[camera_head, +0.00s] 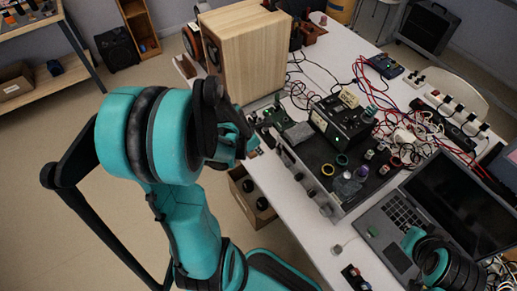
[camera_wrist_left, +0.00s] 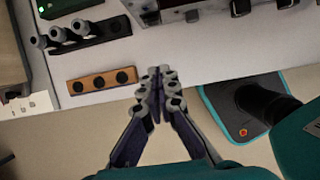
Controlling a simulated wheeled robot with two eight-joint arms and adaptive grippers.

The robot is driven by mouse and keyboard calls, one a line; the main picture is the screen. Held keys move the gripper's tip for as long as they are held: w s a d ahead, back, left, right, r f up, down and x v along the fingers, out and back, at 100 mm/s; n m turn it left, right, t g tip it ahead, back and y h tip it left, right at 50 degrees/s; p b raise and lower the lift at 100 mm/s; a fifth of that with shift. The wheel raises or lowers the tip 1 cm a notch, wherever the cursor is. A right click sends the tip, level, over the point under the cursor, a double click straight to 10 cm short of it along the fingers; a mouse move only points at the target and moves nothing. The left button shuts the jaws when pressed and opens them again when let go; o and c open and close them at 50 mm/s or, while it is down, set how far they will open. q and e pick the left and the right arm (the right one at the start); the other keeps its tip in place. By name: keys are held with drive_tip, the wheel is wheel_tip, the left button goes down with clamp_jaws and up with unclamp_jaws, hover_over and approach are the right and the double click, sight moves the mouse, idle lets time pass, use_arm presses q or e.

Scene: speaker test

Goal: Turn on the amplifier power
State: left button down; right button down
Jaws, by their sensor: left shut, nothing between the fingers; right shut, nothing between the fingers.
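The amplifier appears to be the wide unit with a silver front (camera_head: 310,190) and several knobs, on the white table in the head view. Its dark top carries loose items. Part of its front edge shows at the top of the left wrist view (camera_wrist_left: 205,10). I cannot make out a power switch. My left gripper (camera_head: 240,142) is at the table's near edge, left of the amplifier's front and apart from it. Its fingertips are together and empty in the left wrist view (camera_wrist_left: 160,88). My right gripper (camera_head: 412,240) is over the laptop's near side; its fingers are hard to see.
A wooden speaker (camera_head: 262,55) stands at the table's far left. A black device (camera_head: 342,122) sits on the amplifier. An open laptop (camera_head: 395,222) is at right, with tangled cables behind. An orange strip with three black sockets (camera_wrist_left: 101,81) lies near the table edge.

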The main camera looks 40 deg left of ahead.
sight(278, 153)
use_arm(q)
drive_tip(key=b+x, duration=0.2)
drive_tip(key=x, duration=0.4)
drive_tip(key=shift+f, duration=0.15)
drive_tip(key=w, duration=0.2)
drive_tip(key=w+d+r, duration=0.1)
drive_tip(key=shift+d+b, duration=0.1)
drive_tip(key=shift+b, duration=0.25)
drive_tip(key=shift+w+d+r, duration=0.1)
drive_tip(key=shift+w, duration=0.25)
drive_tip(key=shift+w+d+r+g+p, duration=0.3)
drive_tip(key=shift+w+g, duration=0.1)
drive_tip(key=shift+w, duration=0.1)
drive_tip(key=shift+a+f, duration=0.15)
drive_tip(key=shift+f, duration=0.05)
drive_tip(key=shift+s, duration=0.1)
drive_tip(key=shift+r, duration=0.15)
